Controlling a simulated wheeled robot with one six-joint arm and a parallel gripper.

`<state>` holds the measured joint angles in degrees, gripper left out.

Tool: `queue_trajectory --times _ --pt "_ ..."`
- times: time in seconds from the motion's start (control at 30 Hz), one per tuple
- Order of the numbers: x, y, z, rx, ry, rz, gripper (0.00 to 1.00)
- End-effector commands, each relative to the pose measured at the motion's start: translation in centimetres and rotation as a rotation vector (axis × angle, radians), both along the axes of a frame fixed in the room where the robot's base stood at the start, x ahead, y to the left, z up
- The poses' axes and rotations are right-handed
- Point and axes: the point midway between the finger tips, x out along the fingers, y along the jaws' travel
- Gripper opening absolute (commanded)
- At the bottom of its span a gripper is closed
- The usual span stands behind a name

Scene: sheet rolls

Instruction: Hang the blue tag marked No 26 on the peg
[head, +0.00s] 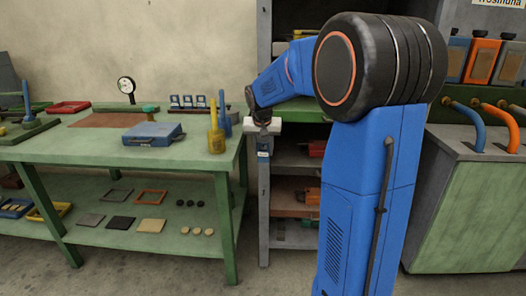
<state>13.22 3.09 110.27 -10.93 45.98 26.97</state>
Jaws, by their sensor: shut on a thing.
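My gripper (264,131) points down in front of the grey shelf unit's left upright, to the right of the green workbench. It is shut on a small hanging thing, which looks like the blue tag (264,147), with a pale patch near its lower end. The tag is too small to read its number. I cannot make out the peg; my arm hides part of the shelf unit.
The green workbench (85,152) at left carries a blue case (152,134), a dial gauge (127,87) and a yellow bottle-like thing (216,138) near its right edge. The grey shelf unit (264,215) stands behind my arm. A green-fronted cabinet (465,215) is at right.

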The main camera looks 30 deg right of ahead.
Motion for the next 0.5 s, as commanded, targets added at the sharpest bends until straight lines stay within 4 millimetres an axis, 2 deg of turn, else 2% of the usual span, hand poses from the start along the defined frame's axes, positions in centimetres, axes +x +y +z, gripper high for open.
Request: queue_trajectory --times 0.5 --pt "1.9 -1.3 -0.4 0.001 0.001 -0.001 0.12"
